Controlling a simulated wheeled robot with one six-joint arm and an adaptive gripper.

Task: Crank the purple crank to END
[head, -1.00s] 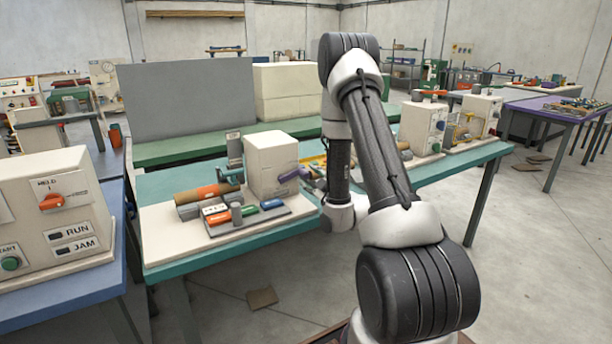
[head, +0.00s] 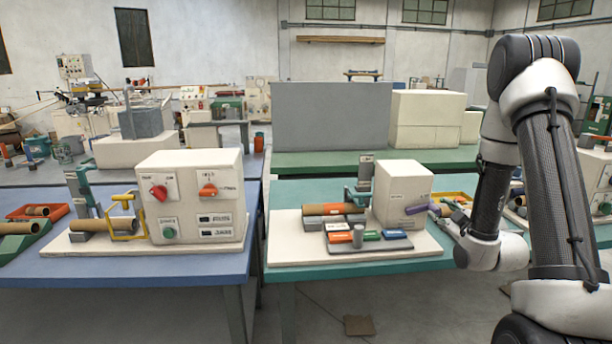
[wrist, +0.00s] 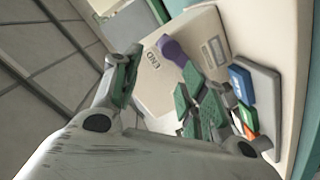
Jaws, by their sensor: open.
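The purple crank (head: 418,209) sticks out from the right side of the cream winder box (head: 402,190) on the teal table. In the wrist view, the purple crank (wrist: 172,50) lies ahead of my fingers, near the tip of the right-hand one. The box face beside it carries the label END (wrist: 165,73). My gripper (wrist: 158,88) is open, its two green-padded fingers spread and nothing held between them. In the head view, my arm comes in from the right and its end is close to the crank; the fingers are too small there to tell contact.
Coloured blocks (head: 372,235) sit on a grey plate in front of the box, with a brown roll (head: 330,209) behind them. A yellow tray (head: 458,197) lies beyond the crank. Another cream machine with RUN and JAM labels (head: 203,205) stands on the blue table to the left.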

